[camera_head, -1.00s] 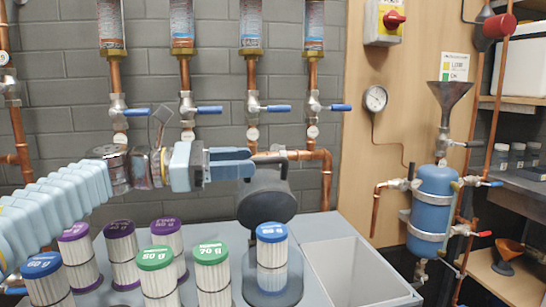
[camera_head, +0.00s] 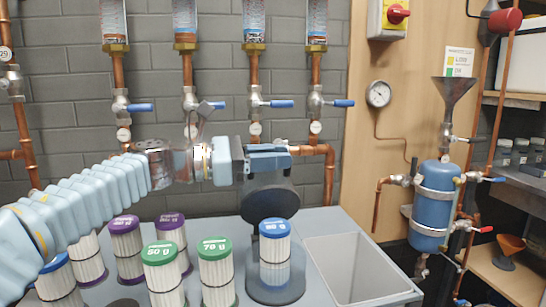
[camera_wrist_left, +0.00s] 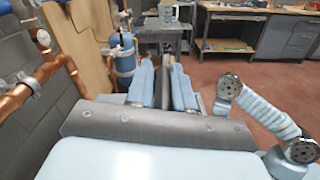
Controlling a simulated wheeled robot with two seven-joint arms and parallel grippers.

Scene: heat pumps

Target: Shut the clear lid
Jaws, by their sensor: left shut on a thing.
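The lid (camera_head: 271,203) shows as a dark, smoky round disc standing upright, open, behind a blue-capped filter cartridge (camera_head: 274,252). The cartridge stands in a round dark holder (camera_head: 274,288). My left gripper (camera_head: 274,157) is at the top edge of the lid, shut on its upper tab, which the fingers mostly hide. In the left wrist view the two blue fingers (camera_wrist_left: 165,88) point away with a dark piece between them. My right gripper cannot be made out in either view.
Green-capped cartridges (camera_head: 215,270) and purple-capped cartridges (camera_head: 124,250) stand left of the holder. An empty grey bin (camera_head: 350,268) is to its right. Copper pipes with blue-handled valves (camera_head: 280,104) run along the wall behind my gripper.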

